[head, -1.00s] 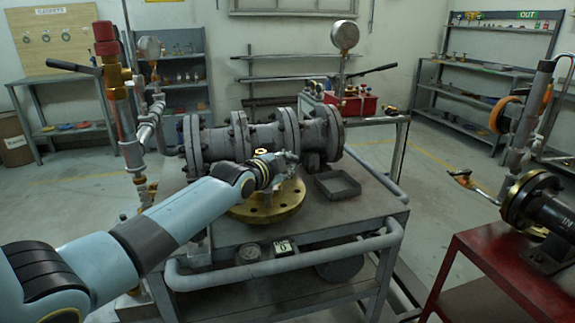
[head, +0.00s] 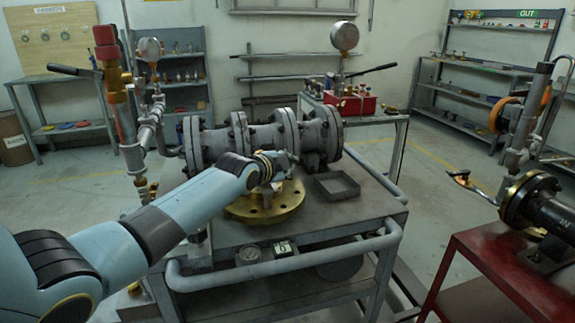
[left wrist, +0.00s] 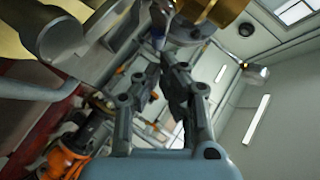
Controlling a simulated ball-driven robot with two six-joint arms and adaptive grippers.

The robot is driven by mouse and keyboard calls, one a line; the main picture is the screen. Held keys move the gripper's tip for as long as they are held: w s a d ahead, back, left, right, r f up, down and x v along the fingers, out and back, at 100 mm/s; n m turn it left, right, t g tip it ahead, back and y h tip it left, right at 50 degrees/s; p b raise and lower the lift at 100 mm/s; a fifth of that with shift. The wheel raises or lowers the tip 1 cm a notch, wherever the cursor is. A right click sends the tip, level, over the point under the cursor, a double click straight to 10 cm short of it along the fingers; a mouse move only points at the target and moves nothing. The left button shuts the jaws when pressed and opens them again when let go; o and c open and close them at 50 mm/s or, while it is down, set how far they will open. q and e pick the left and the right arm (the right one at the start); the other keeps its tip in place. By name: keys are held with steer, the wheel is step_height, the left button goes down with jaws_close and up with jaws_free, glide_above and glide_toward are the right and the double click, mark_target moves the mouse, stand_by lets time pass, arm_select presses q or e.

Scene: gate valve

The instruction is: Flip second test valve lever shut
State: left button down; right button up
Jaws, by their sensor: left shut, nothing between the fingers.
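My left gripper (head: 288,160) is in front of the grey flanged valve body (head: 262,138) on the cart, above a brass flange (head: 265,205). In the left wrist view its fingers (left wrist: 172,66) are closed together with nothing between them. Metal and brass fittings (left wrist: 225,10) show close beyond the fingertips. A black lever (head: 74,71) sticks out left from the red-capped standpipe. Another black lever (head: 374,70) is at the back bench. I cannot tell which is the second test valve lever. My right gripper is not in view.
A small grey tray (head: 337,187) sits on the cart (head: 325,222). A handrail (head: 290,259) runs along its front. A red stand (head: 510,262) holds a black pipe at right. Open floor lies between cart and stand.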

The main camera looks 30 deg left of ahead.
arm_select(q)
steer(key=v, duration=1.2)
steer(key=shift+s+f, duration=0.1)
